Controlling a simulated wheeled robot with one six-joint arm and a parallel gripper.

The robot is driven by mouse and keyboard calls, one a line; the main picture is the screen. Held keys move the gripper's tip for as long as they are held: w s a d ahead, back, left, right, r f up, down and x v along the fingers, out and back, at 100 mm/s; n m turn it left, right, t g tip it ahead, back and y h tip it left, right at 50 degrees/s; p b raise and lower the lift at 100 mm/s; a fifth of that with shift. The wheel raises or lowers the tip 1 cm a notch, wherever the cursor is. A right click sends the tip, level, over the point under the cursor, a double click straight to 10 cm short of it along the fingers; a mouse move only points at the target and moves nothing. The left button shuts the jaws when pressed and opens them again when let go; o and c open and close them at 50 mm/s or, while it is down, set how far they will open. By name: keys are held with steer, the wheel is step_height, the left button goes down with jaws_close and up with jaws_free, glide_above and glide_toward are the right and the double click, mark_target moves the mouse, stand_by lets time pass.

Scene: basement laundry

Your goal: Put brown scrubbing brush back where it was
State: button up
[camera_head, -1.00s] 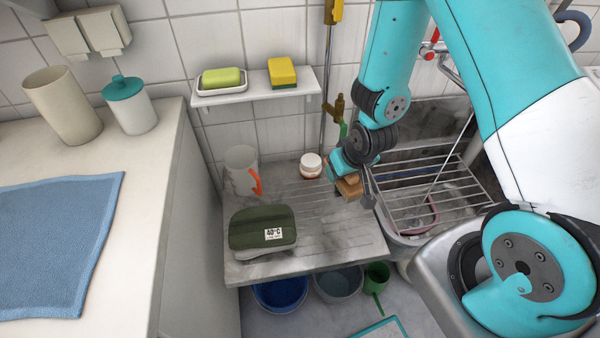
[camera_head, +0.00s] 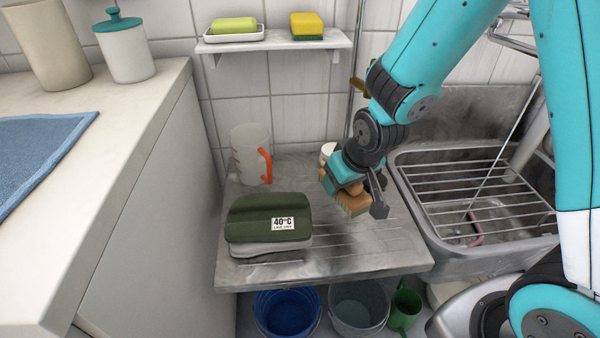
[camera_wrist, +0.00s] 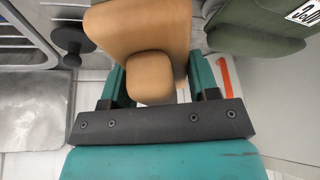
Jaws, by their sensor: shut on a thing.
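The brown scrubbing brush (camera_head: 351,199) is held in my gripper (camera_head: 344,184), over the right part of the grey draining board (camera_head: 340,262). In the wrist view the brush's tan wooden body (camera_wrist: 140,28) and its rounded knob (camera_wrist: 151,78) fill the middle, with the teal fingers of my gripper (camera_wrist: 151,85) on both sides of the knob. Its bristles point down in the head view. I cannot tell whether they touch the board.
A dark green pouch labelled 40°C (camera_head: 268,220) lies on the board's left. A white cup with an orange handle (camera_head: 250,153) and a partly hidden white jar (camera_head: 327,151) stand behind. A sink with a wire rack (camera_head: 470,190) is right. The board's front middle is clear.

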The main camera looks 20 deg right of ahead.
steer(key=w+a+b, duration=0.1)
steer(key=w+a, duration=0.1)
steer(key=w, duration=0.7)
steer(key=w+a, duration=0.2)
steer(key=w, duration=0.7)
steer(key=f+b, duration=0.2)
steer(key=f, duration=0.5)
steer(key=shift+d, duration=0.2)
steer(key=shift+w, duration=0.1)
steer(key=o, duration=0.4)
steer(key=shift+f, duration=0.15)
steer(key=o, duration=0.4)
